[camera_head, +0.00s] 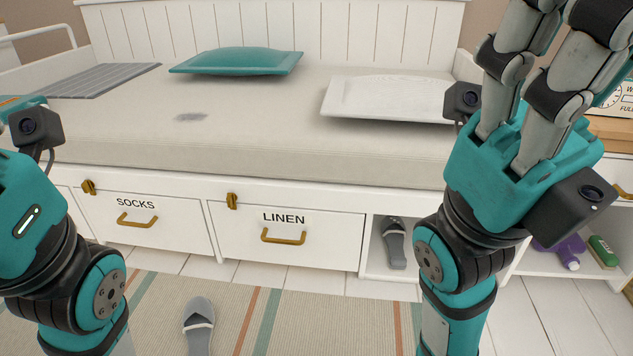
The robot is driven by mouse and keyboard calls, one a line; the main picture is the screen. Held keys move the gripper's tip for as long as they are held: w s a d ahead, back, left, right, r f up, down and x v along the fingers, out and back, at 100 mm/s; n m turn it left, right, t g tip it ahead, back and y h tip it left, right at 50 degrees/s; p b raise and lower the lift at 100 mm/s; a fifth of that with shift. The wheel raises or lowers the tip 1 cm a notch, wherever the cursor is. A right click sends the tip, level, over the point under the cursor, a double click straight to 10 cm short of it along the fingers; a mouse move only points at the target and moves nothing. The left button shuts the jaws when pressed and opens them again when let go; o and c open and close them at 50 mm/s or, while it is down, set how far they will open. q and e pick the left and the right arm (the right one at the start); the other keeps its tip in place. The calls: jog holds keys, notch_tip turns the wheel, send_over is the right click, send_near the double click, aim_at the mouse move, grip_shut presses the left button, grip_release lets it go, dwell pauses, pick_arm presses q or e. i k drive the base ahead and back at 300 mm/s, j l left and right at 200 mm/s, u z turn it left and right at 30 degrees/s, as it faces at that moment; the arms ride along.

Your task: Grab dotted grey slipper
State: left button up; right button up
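Another grey slipper (393,243) with a darker strap stands in the open cubby under the bed, just left of my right arm. I cannot make out clear dots on either. My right gripper (560,48) is raised in front of the bed's right part, its fingers pointing up and its tips cut off by the top edge. My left gripper (18,200) is at the left edge, its fingers out of view. Both grippers are apart from the slippers.
The daybed (250,140) carries a teal cushion (237,60), a white pillow (385,98) and a grey striped cloth (85,80). Below are closed SOCKS (150,222) and LINEN (290,238) drawers. A purple bottle (568,250) and green brush (602,250) are at right.

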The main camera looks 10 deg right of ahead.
aim_at(394, 232)
jog(key=z, duration=0.8)
